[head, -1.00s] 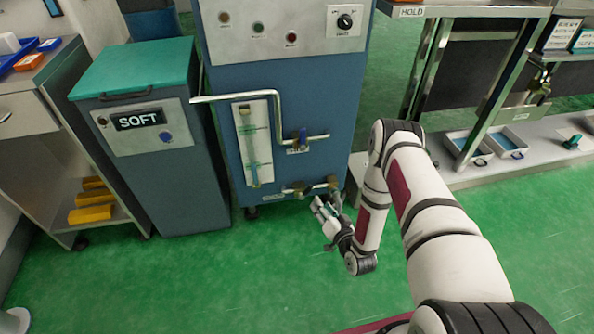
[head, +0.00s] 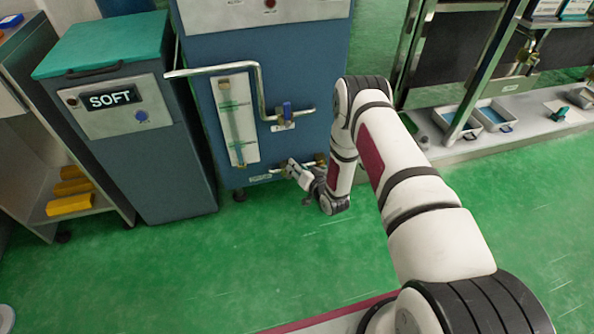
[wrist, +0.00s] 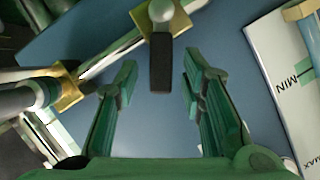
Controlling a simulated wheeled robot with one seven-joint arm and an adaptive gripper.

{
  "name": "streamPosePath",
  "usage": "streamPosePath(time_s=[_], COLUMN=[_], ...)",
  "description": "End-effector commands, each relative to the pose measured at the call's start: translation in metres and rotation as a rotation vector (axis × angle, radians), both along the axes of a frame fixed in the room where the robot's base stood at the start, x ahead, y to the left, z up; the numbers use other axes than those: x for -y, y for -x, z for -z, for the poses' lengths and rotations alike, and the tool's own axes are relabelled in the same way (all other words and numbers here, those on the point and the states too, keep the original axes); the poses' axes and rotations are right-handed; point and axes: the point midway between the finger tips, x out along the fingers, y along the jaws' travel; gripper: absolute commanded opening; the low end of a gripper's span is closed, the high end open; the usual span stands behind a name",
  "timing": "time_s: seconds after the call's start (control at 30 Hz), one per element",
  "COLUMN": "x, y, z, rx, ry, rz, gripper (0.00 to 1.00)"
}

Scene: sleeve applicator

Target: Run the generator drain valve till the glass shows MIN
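The generator (head: 265,60) is a blue cabinet with a sight glass on a white scale plate (head: 237,120). Low on the cabinet is the brass drain valve (head: 318,161), partly hidden by my arm. In the wrist view its brass body (wrist: 160,14) carries a dark lever (wrist: 160,65) pointing towards me. My gripper (wrist: 158,80) is open, a finger on each side of the lever's end, with gaps visible. It shows small in the head view (head: 300,174).
A second brass fitting (wrist: 62,86) is left of the lever. A SOFT cabinet (head: 130,130) stands left of the generator, and a metal rack (head: 470,150) stands right. Green floor in front is clear.

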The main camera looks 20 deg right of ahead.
Motion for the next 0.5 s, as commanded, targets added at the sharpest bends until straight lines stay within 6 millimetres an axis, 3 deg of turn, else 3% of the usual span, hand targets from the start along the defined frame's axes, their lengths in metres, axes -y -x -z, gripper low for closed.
streamPosePath(time_s=[0.43, 0.47, 0.5], x=[-0.0027, -0.0027, -0.0027], y=[-0.0118, -0.0118, -0.0116], z=[0.0033, 0.0033, 0.0033], rx=[0.000, 0.000, 0.000], ry=[0.000, 0.000, 0.000], rz=[-0.001, -0.001, 0.000], gripper=[0.37, 0.34, 0.25])
